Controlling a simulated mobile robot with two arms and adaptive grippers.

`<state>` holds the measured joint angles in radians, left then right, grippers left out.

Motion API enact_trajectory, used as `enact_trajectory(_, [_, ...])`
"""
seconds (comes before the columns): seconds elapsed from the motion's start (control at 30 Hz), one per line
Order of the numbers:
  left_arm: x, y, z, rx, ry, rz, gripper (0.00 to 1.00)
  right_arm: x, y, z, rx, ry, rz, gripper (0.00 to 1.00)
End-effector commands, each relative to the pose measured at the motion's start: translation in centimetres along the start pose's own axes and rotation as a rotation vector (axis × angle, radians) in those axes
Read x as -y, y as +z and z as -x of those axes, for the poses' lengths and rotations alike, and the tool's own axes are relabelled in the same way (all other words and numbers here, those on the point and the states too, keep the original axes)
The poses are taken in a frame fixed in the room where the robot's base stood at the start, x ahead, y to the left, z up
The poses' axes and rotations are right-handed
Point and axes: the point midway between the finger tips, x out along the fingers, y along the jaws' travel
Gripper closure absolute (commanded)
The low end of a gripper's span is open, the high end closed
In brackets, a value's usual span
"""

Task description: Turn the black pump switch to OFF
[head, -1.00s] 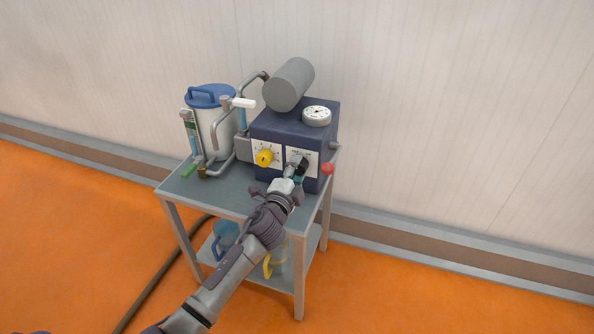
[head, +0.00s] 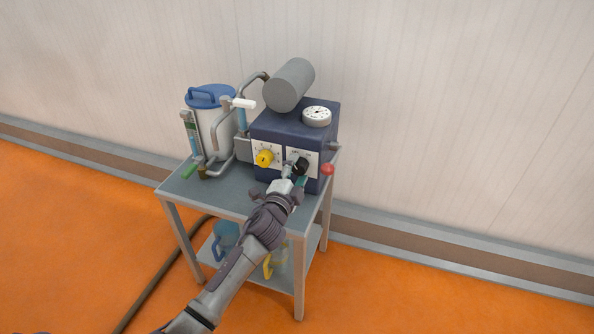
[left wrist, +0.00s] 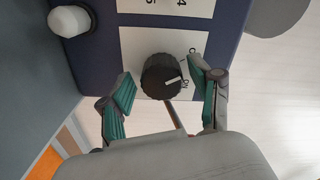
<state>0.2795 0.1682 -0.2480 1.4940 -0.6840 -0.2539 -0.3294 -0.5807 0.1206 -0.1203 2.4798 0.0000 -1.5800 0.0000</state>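The black pump switch (head: 301,166) is a ribbed round knob on a white label plate at the right of the dark blue pump housing's front (head: 268,127). In the left wrist view the knob (left wrist: 161,77) carries a white pointer mark aimed right at small lettering that looks like ON; the other lettering is partly covered by a finger. My left gripper (head: 295,177) is at the knob. In the left wrist view its green-padded fingers (left wrist: 164,88) are spread to either side, with a gap by the left finger; contact on the right is unclear. My right gripper is out of view.
A yellow knob (head: 265,158) sits left of the switch and a red ball (head: 327,169) to its right. A gauge (head: 317,116) and grey cylinder (head: 289,84) are on top. A blue-lidded canister (head: 213,117) and pipes stand left on the grey cart (head: 230,199).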

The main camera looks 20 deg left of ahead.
Motion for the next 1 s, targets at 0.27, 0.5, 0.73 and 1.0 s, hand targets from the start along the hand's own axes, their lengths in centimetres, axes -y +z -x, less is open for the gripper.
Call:
enact_trajectory(0.27, [0.1,-0.1,0.0,-0.001,-0.001,-0.002,0.32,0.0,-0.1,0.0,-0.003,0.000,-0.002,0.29])
enact_trajectory(0.5, [0.0,0.0,2.6,-0.002,0.000,-0.002,0.32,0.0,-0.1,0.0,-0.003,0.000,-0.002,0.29])
enact_trajectory(0.73, [-0.1,0.0,7.6,-0.001,0.001,-0.001,0.32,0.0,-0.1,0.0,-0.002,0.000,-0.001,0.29])
enact_trajectory(1.0, [0.0,0.0,11.4,0.000,0.000,-0.001,0.32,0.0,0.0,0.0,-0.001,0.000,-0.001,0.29])
